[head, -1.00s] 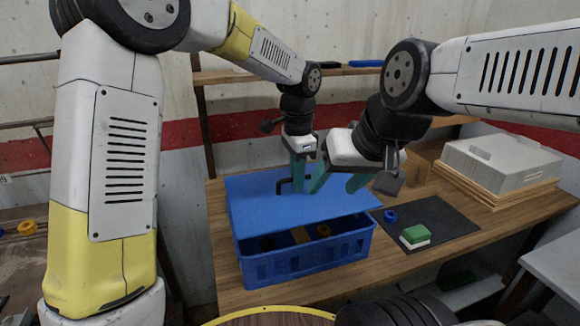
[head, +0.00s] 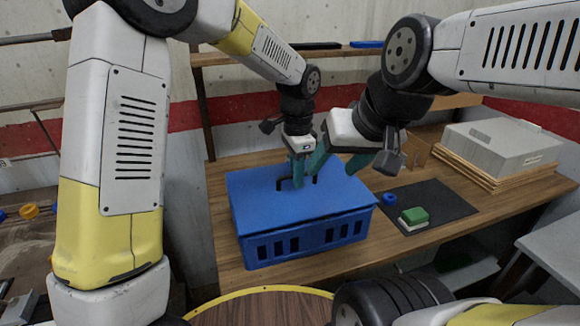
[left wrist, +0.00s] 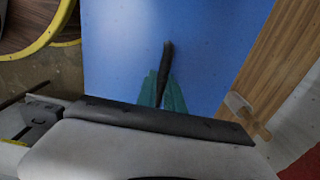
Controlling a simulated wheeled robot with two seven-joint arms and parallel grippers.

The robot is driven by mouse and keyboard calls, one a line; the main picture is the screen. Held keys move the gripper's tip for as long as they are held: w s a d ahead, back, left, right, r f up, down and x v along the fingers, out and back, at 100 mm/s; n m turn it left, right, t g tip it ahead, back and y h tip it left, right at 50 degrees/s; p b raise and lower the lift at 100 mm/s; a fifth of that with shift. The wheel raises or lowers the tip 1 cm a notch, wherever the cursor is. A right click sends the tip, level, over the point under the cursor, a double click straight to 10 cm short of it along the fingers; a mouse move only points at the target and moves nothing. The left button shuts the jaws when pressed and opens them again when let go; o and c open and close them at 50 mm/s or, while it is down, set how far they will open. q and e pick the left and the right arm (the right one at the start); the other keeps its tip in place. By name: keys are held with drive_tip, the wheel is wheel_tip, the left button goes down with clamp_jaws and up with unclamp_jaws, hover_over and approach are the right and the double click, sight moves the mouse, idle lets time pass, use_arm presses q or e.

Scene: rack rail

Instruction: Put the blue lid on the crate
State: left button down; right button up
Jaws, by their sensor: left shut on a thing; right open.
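The blue lid (head: 255,205) covers the top of the blue crate (head: 305,240) on the wooden table. It lies about level, on the rim or just above it; a thin dark line shows under its front right edge. My left gripper (head: 297,172) is shut on the lid's black handle (head: 281,185). In the left wrist view, the teal fingers (left wrist: 161,92) pinch the handle (left wrist: 165,62) above the lid (left wrist: 210,40). My right gripper (head: 337,163) is open above the lid's back right part, beside the left one. The crate's inside is hidden.
A dark mat (head: 440,203) right of the crate holds a green-and-white block (head: 413,216) and a blue ring (head: 389,199). A grey box (head: 500,143) on wooden boards stands at the back right. A shelf (head: 340,56) runs behind. Bare table lies in front of the mat.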

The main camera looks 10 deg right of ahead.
use_arm(q)
drive_tip(key=shift+f, duration=0.55)
idle(0.7)
idle(0.3)
drive_tip(key=c, duration=1.4)
unclamp_jaws()
drive_tip(key=shift+r, duration=0.1)
